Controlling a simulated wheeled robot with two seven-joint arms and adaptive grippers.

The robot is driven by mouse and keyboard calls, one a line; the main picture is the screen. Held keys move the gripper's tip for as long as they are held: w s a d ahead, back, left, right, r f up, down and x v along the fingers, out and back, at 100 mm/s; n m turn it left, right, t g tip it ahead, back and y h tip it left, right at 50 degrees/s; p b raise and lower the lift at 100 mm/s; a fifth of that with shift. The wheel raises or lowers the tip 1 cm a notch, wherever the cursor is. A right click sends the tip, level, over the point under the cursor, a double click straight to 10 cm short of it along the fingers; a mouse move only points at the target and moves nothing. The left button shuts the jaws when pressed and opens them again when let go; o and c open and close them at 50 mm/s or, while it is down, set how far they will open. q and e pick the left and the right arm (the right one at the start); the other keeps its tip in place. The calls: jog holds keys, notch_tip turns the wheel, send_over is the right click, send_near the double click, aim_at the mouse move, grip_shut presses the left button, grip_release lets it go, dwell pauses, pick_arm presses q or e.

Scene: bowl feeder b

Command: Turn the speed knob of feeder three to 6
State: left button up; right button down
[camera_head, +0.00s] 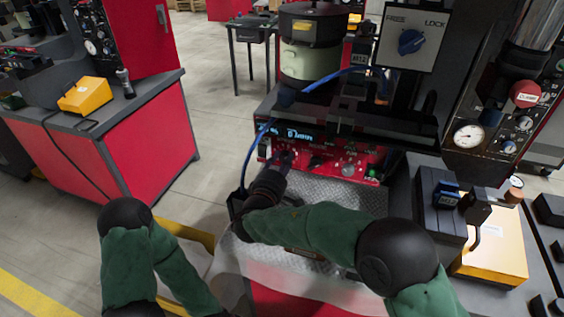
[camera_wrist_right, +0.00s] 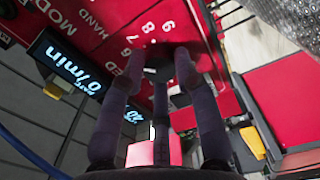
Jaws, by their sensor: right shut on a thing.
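The feeder's red control panel (camera_head: 325,157) faces me in the head view, below its bowl (camera_head: 310,55). My right gripper (camera_head: 287,158) reaches the panel's left part, under the lit display (camera_head: 300,134). The word ending in "ED" stands beside the knob. The knob's pointer is not discernible. The display (camera_wrist_right: 70,70) appears to read 0/min. My left gripper is out of view.
A blue cable (camera_head: 249,160) hangs at the panel's left edge. A FREE/LOCK switch plate (camera_head: 411,38) stands above the feeder at right. A pressure gauge (camera_head: 468,136) and a yellow box (camera_head: 497,245) are further right. Open floor lies left, before a red cabinet (camera_head: 125,150).

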jog(key=c, duration=0.9)
grip_release()
jog(key=shift+s, duration=0.1)
jog(key=v, duration=1.1)
jog(key=shift+s+a, duration=0.2)
jog(key=shift+s, duration=0.15)
